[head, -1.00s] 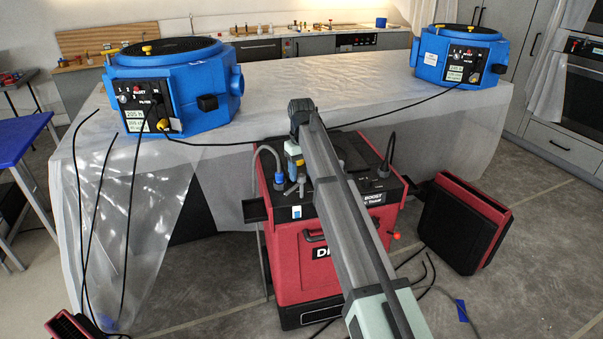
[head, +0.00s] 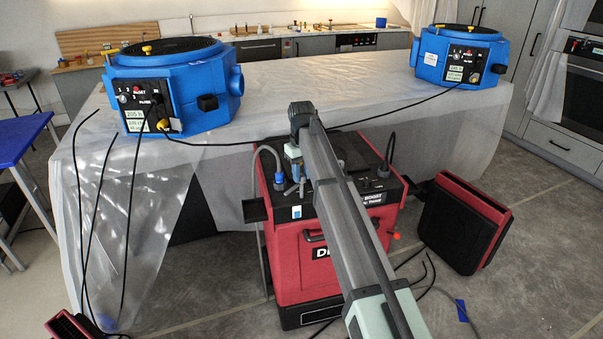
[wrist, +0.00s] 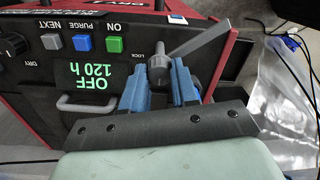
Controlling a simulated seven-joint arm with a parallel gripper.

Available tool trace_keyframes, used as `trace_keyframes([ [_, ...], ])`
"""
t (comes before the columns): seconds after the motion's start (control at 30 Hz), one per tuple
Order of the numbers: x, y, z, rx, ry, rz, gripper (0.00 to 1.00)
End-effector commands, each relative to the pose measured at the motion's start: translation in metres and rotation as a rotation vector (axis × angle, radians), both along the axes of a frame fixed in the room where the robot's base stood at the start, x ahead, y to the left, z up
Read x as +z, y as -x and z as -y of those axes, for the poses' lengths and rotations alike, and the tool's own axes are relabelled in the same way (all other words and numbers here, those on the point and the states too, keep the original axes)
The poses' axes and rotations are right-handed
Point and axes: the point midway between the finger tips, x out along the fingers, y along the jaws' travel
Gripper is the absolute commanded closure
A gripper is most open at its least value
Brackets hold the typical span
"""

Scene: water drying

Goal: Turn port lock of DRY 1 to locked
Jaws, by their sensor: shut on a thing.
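The red dryer (head: 290,262), its front label partly hidden by my arm, stands on the floor before the covered table. In the wrist view its control panel (wrist: 60,75) appears upside down, with a green display (wrist: 96,77) reading OFF and 120 h. The port lock (wrist: 200,38) is a grey knob with a long flat lever, beside the LOCK print. Its lever points to the upper right in that view. My gripper (wrist: 158,68) has its blue fingers on both sides of the knob and is shut on it. In the head view my gripper (head: 293,166) is over the dryer's top left.
Blue units (head: 200,90) (head: 430,60) sit on the plastic-covered table (head: 300,85). A red and black panel (head: 465,225) leans at the right. Cables lie on the floor.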

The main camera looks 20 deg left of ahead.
Motion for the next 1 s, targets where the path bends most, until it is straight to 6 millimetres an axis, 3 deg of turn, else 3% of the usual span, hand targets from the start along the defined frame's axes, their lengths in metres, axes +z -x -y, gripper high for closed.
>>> trace_keyframes([
  [0.57, 0.0001, 0.0002, -0.0004, -0.033, 0.000, -0.001, 1.00],
  [1.0, 0.0001, -0.0003, -0.0002, -0.346, 0.000, -0.003, 1.00],
])
